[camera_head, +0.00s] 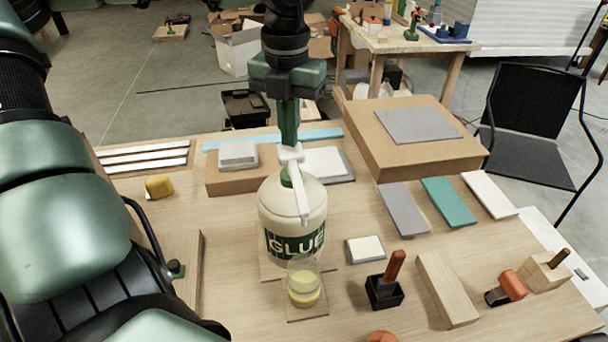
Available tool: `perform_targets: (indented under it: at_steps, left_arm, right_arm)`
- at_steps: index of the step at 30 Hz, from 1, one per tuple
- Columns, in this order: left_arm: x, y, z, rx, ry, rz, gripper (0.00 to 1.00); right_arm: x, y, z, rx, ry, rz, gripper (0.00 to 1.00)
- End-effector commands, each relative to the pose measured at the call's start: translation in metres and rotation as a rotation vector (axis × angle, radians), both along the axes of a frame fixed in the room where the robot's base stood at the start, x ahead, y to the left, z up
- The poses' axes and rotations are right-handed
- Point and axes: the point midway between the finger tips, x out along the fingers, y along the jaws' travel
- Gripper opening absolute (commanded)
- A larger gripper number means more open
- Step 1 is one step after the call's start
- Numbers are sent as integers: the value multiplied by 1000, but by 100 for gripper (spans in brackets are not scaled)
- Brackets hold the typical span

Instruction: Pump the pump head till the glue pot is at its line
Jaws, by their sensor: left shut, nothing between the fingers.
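A cream glue bottle (290,212) with a green "GLUE" label stands upright at the middle of the workbench. Its white pump head (291,154) sits on top, with the spout reaching forward and down towards the pot. The clear glue pot (304,284) stands in front of the bottle, below the spout, with yellow glue in its lower part. I cannot make out its line clearly. My left gripper (289,139) is shut and empty, pointing down at the top of the pump head. It looks to be at or just above it; contact is unclear. My right gripper is not in view.
The pot is on a small wooden square (306,312). A black holder with an orange-handled tool (385,289) and a wooden block (447,289) stand to its right. A large cardboard box (414,150) is behind right. A yellow block (159,186) lies left.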

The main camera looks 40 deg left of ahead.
Motion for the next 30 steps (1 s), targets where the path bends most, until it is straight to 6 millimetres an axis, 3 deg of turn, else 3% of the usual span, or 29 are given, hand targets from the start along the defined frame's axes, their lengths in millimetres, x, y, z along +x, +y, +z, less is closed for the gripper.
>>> perform_targets:
  at_steps: [30]
  left_arm:
    - [-1, 0, -39, 0, 3, 0, 0]
  right_arm:
    - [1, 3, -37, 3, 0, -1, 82]
